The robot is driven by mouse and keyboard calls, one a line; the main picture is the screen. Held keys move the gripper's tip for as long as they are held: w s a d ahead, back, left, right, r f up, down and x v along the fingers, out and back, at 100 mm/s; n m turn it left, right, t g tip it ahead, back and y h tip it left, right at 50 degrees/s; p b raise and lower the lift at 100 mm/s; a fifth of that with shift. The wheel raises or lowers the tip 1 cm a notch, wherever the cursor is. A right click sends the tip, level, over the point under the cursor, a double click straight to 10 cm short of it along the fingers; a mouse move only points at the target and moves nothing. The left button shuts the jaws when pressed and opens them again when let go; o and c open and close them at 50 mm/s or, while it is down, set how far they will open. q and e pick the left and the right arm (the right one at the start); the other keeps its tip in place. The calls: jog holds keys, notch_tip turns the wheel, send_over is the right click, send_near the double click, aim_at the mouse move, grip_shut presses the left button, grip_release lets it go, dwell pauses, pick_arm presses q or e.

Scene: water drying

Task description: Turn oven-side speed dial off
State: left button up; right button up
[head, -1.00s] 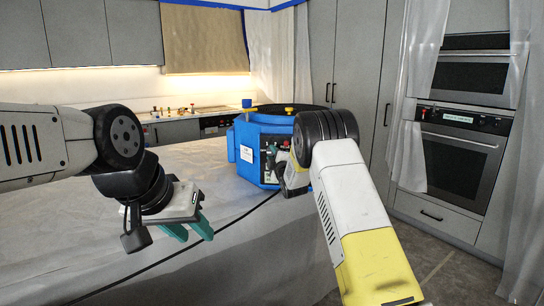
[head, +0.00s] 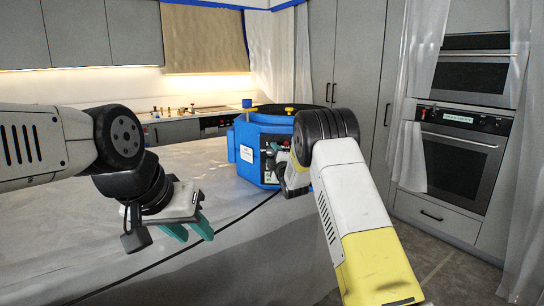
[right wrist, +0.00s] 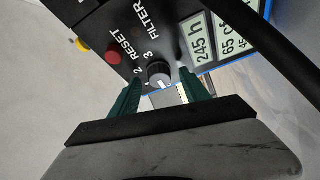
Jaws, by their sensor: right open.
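A blue machine (head: 248,150) with a dark control panel stands on the covered counter. In the right wrist view a round dial (right wrist: 158,73) with a pale pointer mark sits on the black panel (right wrist: 120,30), beside the printed "3 FILTER". I cannot read a speed label on it. My right gripper (right wrist: 159,88) is open, its teal fingers on either side of the dial; I cannot tell whether they touch it. In the head view my right wrist hides part of the panel. My left gripper (head: 188,230) is open and empty above the counter, well left of the machine.
A black hose or cable (right wrist: 295,50) crosses the wrist view's upper right. Wall ovens (head: 460,150) stand at the right. The covered counter (head: 260,250) is mostly clear.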

jog(key=v, duration=0.7)
jog(key=shift+s, duration=0.2)
jog(key=shift+d, duration=0.1)
jog(key=s+d+r+m+g+h, duration=0.1)
jog(key=s+d+r+m+g, duration=0.15)
jog(key=s+m, duration=0.2)
jog(key=s+d+r+m+g+h, duration=0.1)
jog(key=s+d+r+m, duration=0.25)
jog(key=s, duration=0.25)
jog(key=s+d+r+m+g+h, duration=0.1)
jog(key=s+d+r+m+g, duration=0.1)
jog(key=s+d+r+m, duration=0.3)
jog(key=s+f+m+g, duration=0.2)
jog(key=s+f+g, duration=0.1)
jog(key=s, duration=1.3)
jog(key=s+f+m+g, duration=0.3)
jog(key=s, duration=1.4)
jog(key=shift+s, duration=0.35)
